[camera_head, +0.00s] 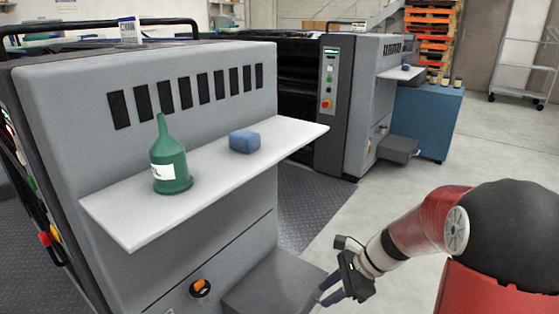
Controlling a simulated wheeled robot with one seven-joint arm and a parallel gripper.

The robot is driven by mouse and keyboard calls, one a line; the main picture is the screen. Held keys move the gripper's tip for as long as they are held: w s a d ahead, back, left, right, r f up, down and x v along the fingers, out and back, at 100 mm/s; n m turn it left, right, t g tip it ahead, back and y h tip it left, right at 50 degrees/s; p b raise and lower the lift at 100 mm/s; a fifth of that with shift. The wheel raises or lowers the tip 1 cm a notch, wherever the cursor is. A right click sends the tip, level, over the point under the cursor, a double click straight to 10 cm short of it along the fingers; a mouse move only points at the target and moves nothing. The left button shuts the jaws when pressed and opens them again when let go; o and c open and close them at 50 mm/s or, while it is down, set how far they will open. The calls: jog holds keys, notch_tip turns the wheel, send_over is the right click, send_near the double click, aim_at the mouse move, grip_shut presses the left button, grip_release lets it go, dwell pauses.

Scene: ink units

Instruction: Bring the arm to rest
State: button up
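My arm, red and white with a black cap, reaches in from the lower right. My gripper (328,291) hangs low near the bottom middle, in front of a grey box-shaped step on the press. Its two fingers seem spread and nothing shows between them. It is below and to the right of the white shelf (225,165) and touches nothing on it. On the shelf stand a green bottle (172,160) with a tapered spout and white label, upright, and a blue block-like sponge (244,141).
The grey press (235,240) fills the left, its step (275,280) close to my gripper. A second press (350,105) and a blue cabinet (425,120) stand behind. A trolley (522,50) and orange pallets (432,35) are at the back right. Open floor (450,165) lies between.

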jog(key=s+d+r+n+t+h+p, duration=0.1)
jog(key=s+r+n+h, duration=0.3)
jog(key=s+r+n, duration=0.4)
jog(key=s+d+r+n+t+h+p, duration=0.2)
jog(key=s+r+n+t+h, duration=0.1)
jog(key=s+r+n, duration=0.6)
jog(key=shift+d+r+n+t+h, duration=0.2)
jog(key=shift+d+n+t+h, duration=0.15)
jog(key=shift+t, duration=0.35)
jog(key=shift+s+a, duration=0.1)
jog(key=shift+a, duration=0.05)
